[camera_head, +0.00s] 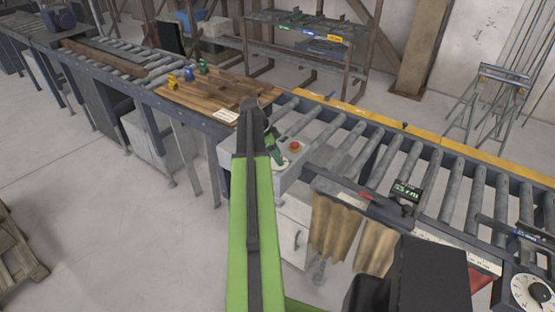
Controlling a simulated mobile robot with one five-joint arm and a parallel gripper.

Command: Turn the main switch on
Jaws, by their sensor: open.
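A grey control box (293,176) sits at the near end of the roller conveyor, just right of my arm. A red round button (295,146) is on its top. A small pale round part with some red (282,162) lies in front of the button; it may be the main switch, but it is too small to tell its position. My gripper (276,155) is small and dark green, mostly behind my green and black arm. It is over the left part of the box, close to the pale part; I cannot tell whether they touch. I see nothing held in it.
The roller conveyor (375,165) with a yellow rear rail (430,132) runs right. A wooden tabletop (190,93) with small coloured clamps is left. A dial (533,292) is at the lower right. Brown gloves (335,228) hang below the conveyor. The floor at left is mostly clear.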

